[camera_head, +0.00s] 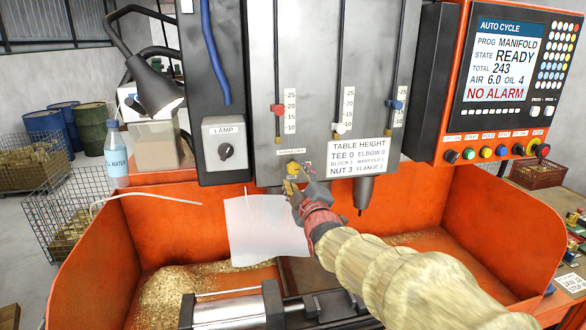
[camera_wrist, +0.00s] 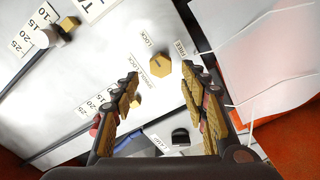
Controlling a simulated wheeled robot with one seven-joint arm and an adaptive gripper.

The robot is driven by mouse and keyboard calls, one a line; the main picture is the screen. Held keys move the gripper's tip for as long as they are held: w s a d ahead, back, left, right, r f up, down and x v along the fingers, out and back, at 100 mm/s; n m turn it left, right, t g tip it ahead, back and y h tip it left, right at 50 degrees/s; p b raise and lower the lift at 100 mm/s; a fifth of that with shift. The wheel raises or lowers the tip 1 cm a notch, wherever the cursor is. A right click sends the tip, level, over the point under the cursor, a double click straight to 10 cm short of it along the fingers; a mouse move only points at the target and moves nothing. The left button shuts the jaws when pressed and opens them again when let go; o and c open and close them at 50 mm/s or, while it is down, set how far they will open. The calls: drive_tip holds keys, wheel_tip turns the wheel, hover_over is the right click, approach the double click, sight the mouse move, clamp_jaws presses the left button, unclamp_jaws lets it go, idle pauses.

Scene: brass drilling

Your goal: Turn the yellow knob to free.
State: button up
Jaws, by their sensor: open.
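The yellow knob (camera_wrist: 159,67) is a faceted knob on the grey machine panel, with labels LOCK, FREE and SPINDLE LOCK around it. A thin dark line crosses its face; which label it points to is hard to tell. In the head view the knob (camera_head: 293,168) sits low on the panel, partly behind my gripper. My gripper (camera_wrist: 163,84) is open and empty. Its fingers stand apart, with the knob showing between and just beyond their tips. In the head view my gripper (camera_head: 297,188) is close in front of the knob; contact cannot be told.
A lamp switch (camera_head: 226,151) is left of the knob, and a table-height notice (camera_head: 358,156) is right. Slider handles (camera_head: 278,110) sit above. A drill chuck (camera_head: 364,190) hangs to the right. A white sheet (camera_head: 262,228) hangs below left, inside the orange tray walls (camera_head: 95,255).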

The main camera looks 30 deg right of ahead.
sight(293, 170)
drive_tip(key=x, duration=0.5)
drive_tip(key=shift+w+d+f, duration=0.1)
drive_tip(key=shift+w, duration=0.3)
drive_tip(key=shift+c, duration=0.9)
clamp_jaws()
